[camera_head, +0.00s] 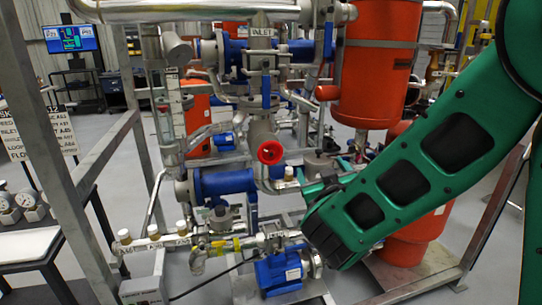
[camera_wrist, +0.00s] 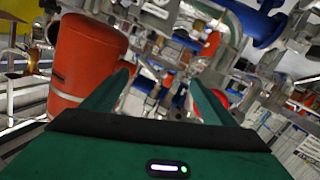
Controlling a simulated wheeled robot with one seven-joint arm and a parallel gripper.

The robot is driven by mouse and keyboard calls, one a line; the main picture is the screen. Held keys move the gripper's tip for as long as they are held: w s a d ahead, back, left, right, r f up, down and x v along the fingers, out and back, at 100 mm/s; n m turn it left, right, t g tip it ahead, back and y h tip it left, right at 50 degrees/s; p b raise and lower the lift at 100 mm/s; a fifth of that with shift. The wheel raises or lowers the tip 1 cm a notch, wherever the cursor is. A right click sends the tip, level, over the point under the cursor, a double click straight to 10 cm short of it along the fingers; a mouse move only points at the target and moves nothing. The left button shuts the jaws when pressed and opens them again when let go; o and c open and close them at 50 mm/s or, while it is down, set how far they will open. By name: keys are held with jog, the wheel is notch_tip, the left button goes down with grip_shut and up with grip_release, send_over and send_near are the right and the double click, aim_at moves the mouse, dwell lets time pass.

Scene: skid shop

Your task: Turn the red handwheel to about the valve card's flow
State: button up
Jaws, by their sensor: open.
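The red handwheel (camera_head: 270,152) is a small ring on the grey vertical pipe in the middle of the skid, facing the head camera. My green gripper (camera_head: 312,186) is to the right of the wheel and a little lower, apart from it in the picture. In the wrist view my gripper (camera_wrist: 160,76) has its two fingers spread with nothing held between them. A bit of red shows beside the right finger there, but I cannot tell if it is the wheel. A white card (camera_head: 42,132) with printed lines hangs at the left; its values are too small to read.
An upright scaled tube (camera_head: 174,105) stands left of the wheel. Blue flanged pipes (camera_head: 222,182) and a blue pump (camera_head: 279,271) are below. An orange tank (camera_head: 375,75) stands behind my arm. Grey frame posts (camera_head: 45,140) bound the skid at the left.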

aim_at(272, 155)
jog(key=s+a+r+n+y, duration=0.15)
jog(key=a+n+y, duration=0.3)
jog(key=a, duration=0.65)
jog(key=shift+m+t, duration=0.4)
jog(key=shift+m, duration=0.05)
jog(key=x, duration=1)
jog(key=shift+s+a+f, duration=0.1)
jog(key=shift+f, duration=0.05)
jog(key=shift+c, duration=0.6)
jog(key=c, duration=0.9)
